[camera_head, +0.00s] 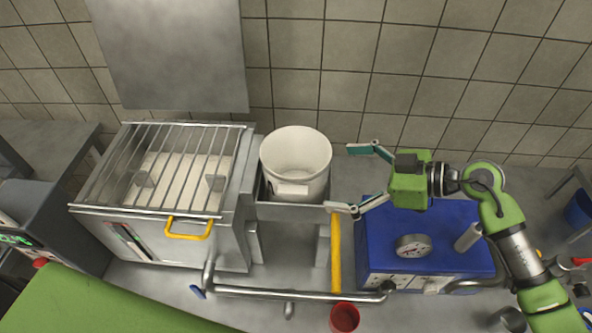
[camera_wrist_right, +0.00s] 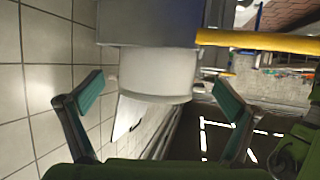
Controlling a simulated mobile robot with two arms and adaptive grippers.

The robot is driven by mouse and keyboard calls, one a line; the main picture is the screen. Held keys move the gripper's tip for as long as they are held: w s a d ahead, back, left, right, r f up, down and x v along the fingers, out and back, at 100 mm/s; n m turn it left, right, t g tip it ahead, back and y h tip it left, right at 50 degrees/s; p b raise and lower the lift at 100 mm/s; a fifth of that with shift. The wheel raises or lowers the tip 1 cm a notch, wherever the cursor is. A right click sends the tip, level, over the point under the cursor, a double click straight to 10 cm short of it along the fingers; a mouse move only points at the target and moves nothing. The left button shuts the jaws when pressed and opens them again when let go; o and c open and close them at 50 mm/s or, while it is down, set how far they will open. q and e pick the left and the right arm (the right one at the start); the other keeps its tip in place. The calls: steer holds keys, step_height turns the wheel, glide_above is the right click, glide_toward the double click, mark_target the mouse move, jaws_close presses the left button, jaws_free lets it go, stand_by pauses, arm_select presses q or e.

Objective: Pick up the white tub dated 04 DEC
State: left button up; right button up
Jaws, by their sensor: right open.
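A white tub (camera_head: 296,165) stands upright and open-topped beside the metal caged machine. A pale label is on its front, but I cannot read a date on it. My right gripper (camera_head: 352,180) is open and empty, just to the right of the tub with its fingers spread toward it. In the right wrist view, the tub (camera_wrist_right: 157,72) shows ahead between the two spread fingertips (camera_wrist_right: 160,98), apart from them. My left gripper is not in view.
A metal machine with a wire cage (camera_head: 160,213) and yellow handle is left of the tub. A yellow bar (camera_head: 336,255) and a steel pipe (camera_head: 295,294) are in front. A blue box with a gauge (camera_head: 380,262) lies below my right gripper. A tiled wall is behind.

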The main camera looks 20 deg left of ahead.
mark_target(326, 174)
steer(key=x, duration=0.3)
steer(key=shift+w+a+p, duration=0.15)
steer(key=shift+a+p, duration=0.1)
steer(key=shift+p, duration=0.1)
steer(key=x, duration=0.1)
steer(key=p+x, duration=0.1)
steer(key=x, duration=0.1)
steer(key=shift+a+r, duration=0.1)
steer(key=shift+a, duration=0.3)
steer(key=shift+w+a+f, duration=0.15)
steer(key=shift+a+f, duration=0.15)
steer(key=shift+a, duration=0.15)
steer(key=shift+d, duration=0.1)
steer(key=c, duration=0.5)
steer(key=shift+r, duration=0.1)
steer(key=c, duration=0.5)
